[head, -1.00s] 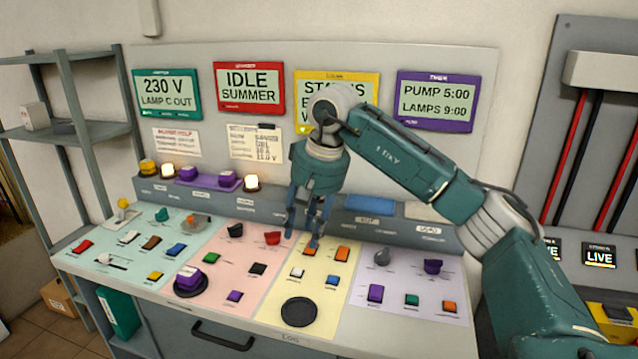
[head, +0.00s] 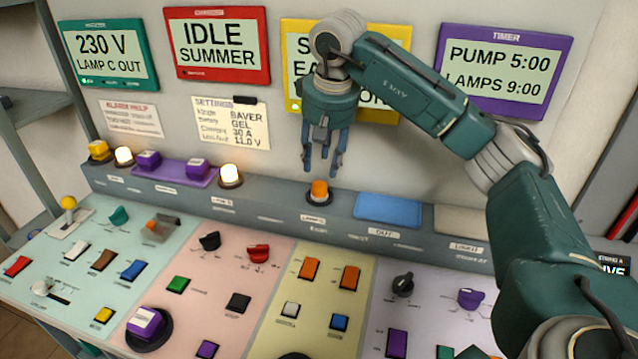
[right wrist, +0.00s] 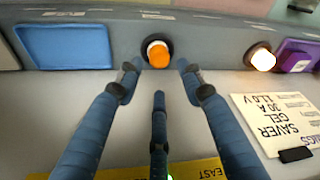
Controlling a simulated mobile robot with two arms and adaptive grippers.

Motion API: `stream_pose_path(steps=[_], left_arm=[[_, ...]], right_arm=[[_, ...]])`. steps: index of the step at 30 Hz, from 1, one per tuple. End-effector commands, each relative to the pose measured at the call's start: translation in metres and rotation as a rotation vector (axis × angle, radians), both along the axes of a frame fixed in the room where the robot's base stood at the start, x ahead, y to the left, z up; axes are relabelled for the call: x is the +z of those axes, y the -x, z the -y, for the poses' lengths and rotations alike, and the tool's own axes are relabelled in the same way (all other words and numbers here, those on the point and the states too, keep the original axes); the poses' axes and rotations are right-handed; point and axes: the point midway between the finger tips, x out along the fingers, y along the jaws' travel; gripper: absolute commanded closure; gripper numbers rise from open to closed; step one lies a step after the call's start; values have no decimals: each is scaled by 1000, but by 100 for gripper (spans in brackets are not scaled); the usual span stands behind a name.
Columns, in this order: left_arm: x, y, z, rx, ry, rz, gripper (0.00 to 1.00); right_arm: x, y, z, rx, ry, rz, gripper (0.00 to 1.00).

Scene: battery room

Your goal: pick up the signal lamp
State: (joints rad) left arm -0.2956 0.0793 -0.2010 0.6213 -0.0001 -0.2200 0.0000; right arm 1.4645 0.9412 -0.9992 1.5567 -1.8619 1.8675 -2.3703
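An orange-topped signal lamp (head: 319,190) stands upright in a dark round socket on the console's grey ledge. In the right wrist view the lamp (right wrist: 158,53) shows just ahead of the fingertips. My right gripper (head: 322,163) is just above the lamp in the head view, fingers pointing down. In the right wrist view the right gripper (right wrist: 159,82) has its fingers spread apart with nothing between them. Whether any finger touches the lamp cannot be told, but a gap shows. My left gripper is in neither current view.
Two lit white lamps (head: 230,175) (head: 123,156) and a purple tray (head: 176,176) with purple blocks stand left on the ledge. A blue panel (head: 388,210) lies to the right of the orange lamp. The sign wall rises close behind. Switches and knobs cover the sloped desk.

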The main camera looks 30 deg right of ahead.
Motion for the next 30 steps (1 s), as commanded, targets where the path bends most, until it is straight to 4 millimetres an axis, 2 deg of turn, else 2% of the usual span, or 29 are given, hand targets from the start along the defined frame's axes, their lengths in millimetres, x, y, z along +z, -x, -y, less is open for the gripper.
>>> stream_pose_path(steps=[3, 8, 11, 16, 19, 28, 29, 30], left_arm=[[3, 17, -5, 0, -7, -24, 60], [5, 22, -7, 0, -9, -31, 60], [9, 18, -7, 0, -9, -25, 60], [24, -1, -2, 0, -3, 2, 60], [26, -8, 0, 1, 1, 13, 60], [25, 0, 2, 3, 3, 2, 60], [25, 1, 2, 3, 2, 0, 60], [25, 3, 1, 3, 2, -3, 60]], right_arm=[[-19, -4, 2, -1, 0, -4, 62], [-32, -9, 3, -1, -1, -1, 62], [-39, -11, 4, -1, 0, -4, 62], [-61, -20, 10, 0, 0, -5, 62], [-74, -23, 11, -1, -1, -3, 62], [-82, -26, 11, 0, -1, 0, 62], [-82, -26, 11, 0, -1, 0, 64], [-82, -25, 11, 0, -1, 0, 72]])
